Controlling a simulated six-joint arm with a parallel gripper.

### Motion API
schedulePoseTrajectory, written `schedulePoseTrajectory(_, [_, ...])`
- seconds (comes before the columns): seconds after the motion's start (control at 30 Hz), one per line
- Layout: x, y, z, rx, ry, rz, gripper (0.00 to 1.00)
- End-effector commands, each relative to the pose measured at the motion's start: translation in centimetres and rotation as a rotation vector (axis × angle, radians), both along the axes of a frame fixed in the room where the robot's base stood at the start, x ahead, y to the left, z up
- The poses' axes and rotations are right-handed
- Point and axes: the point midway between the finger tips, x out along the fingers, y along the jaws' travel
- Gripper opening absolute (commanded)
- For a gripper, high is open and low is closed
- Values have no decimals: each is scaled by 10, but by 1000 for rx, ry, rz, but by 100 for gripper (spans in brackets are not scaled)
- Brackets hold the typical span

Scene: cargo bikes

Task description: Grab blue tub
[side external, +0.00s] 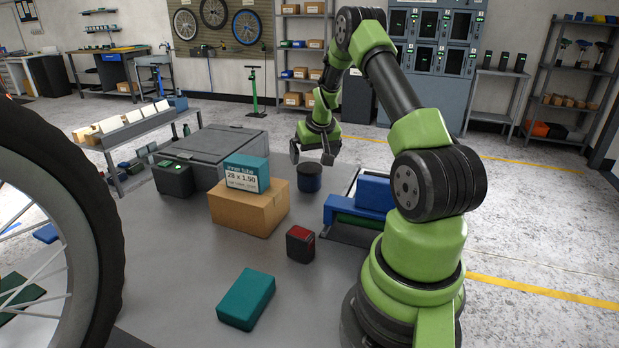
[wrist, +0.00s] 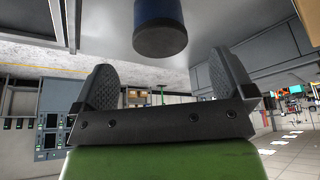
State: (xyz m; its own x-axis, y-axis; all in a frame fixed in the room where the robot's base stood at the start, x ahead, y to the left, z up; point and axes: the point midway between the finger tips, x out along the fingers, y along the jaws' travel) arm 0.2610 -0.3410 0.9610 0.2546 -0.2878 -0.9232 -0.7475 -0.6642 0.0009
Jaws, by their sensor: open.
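The blue tub (side external: 309,184) is a small round tub with a dark lid, upright on the grey table towards the back. In the wrist view the tub (wrist: 160,12) is at the top centre, its dark round lid (wrist: 160,42) facing me. My gripper (side external: 312,157) points down just above the tub. In the wrist view my gripper (wrist: 164,78) is open, its two fingers wide apart and nothing between them. The tub lies beyond the fingertips, roughly centred between them.
A cardboard box (side external: 247,209) with a teal inner tube box (side external: 246,173) on it stands left of the tub. A blue box (side external: 374,193) is to the right. A black-red box (side external: 300,244) and teal box (side external: 246,299) are nearer. A large grey case (side external: 215,148) is behind left.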

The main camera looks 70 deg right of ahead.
Motion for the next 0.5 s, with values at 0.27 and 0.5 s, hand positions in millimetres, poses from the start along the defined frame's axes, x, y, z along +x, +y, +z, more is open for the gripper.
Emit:
schedulePoseTrajectory(0.27, [9, -10, -35, 3, 1, 0, 100])
schedulePoseTrajectory(0.5, [14, -17, -54, 3, 1, 0, 100])
